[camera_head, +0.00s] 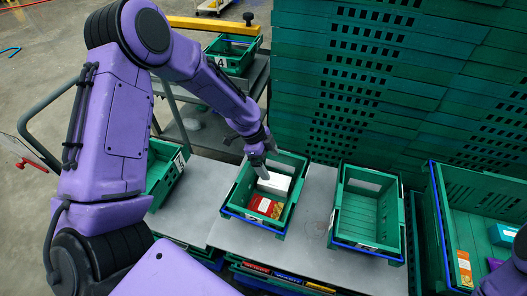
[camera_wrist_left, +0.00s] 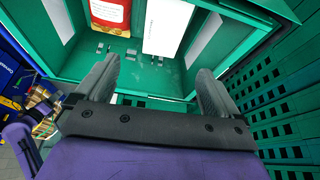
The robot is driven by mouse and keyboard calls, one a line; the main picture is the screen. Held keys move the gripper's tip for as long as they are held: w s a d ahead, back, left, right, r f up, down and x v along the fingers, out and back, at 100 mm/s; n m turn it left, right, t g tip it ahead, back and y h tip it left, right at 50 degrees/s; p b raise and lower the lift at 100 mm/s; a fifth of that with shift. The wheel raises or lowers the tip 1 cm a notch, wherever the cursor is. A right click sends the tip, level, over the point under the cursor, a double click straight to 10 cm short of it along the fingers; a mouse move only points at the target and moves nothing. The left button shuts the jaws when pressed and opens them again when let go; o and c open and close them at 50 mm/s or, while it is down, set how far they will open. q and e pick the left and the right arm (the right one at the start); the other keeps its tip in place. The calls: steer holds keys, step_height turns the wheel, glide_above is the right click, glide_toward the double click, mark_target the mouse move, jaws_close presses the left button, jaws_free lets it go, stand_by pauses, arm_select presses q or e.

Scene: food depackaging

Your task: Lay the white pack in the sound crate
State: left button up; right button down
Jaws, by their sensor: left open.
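The white pack (camera_head: 275,184) lies in the middle green crate (camera_head: 241,193), beside a red and yellow pack (camera_head: 265,207). In the left wrist view the white pack (camera_wrist_left: 166,26) lies beyond my fingers, with the red pack (camera_wrist_left: 110,12) to its left. My left gripper (camera_head: 265,168) is open and empty over the back of that crate, near the white pack. Its two fingers, around the midpoint (camera_wrist_left: 158,82) in the wrist view, stand apart with only crate between them. An empty green crate (camera_head: 369,241) stands to the right. My right gripper is out of view.
A larger green crate (camera_head: 432,205) with several packs stands at far right. Stacked green crates (camera_head: 400,90) form a wall behind. Another crate (camera_head: 160,176) sits left, partly behind my arm. The grey table (camera_head: 314,210) is bare between the middle and empty crates.

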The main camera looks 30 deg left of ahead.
arm_select(q)
steer(key=v, duration=0.6)
